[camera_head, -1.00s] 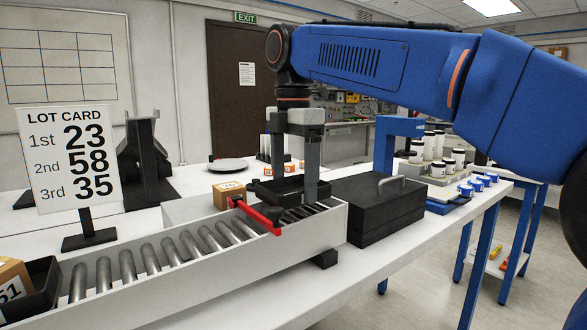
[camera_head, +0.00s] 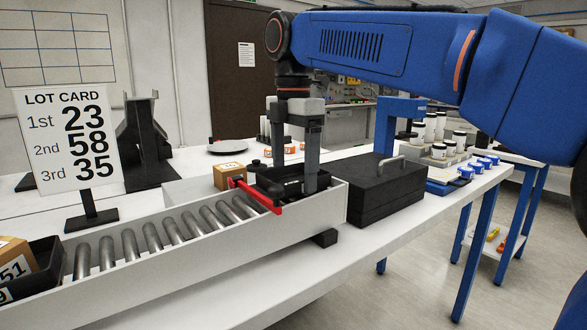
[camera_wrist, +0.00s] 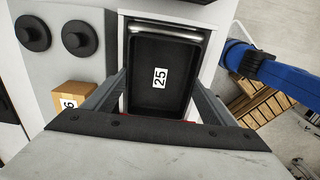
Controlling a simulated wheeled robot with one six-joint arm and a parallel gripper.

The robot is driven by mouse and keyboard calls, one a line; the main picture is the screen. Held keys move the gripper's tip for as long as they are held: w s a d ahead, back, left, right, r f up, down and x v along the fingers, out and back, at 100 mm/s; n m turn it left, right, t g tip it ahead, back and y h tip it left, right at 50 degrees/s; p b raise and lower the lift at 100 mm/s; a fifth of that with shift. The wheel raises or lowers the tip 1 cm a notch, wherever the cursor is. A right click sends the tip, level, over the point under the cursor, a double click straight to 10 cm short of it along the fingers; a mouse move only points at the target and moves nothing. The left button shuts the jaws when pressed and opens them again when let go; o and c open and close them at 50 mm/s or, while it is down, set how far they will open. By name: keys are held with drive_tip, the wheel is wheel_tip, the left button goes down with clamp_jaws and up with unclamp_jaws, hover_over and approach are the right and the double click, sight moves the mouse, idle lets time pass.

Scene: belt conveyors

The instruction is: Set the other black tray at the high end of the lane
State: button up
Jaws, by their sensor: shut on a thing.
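My gripper (camera_head: 295,182) is shut on a black tray (camera_head: 262,178) at the right end of the roller lane (camera_head: 172,237). The tray sits low between the lane's white side walls, just behind a red bar (camera_head: 258,196) across the lane. In the wrist view the tray (camera_wrist: 160,50) is between the two fingers; it is empty, with a label reading 25 inside. Whether its underside touches the rollers is hidden. Another black tray (camera_head: 42,280), holding a cardboard box (camera_head: 14,260) marked 51, is at the lane's left end.
A lot card (camera_head: 70,140) reading 23, 58, 35 stands behind the lane. A small cardboard box (camera_head: 229,175) is beside the lane's far wall. A black handled case (camera_head: 373,192) stands close to the lane's right end. White jars (camera_head: 440,130) are farther right.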

drive_tip(key=shift+f, duration=0.3)
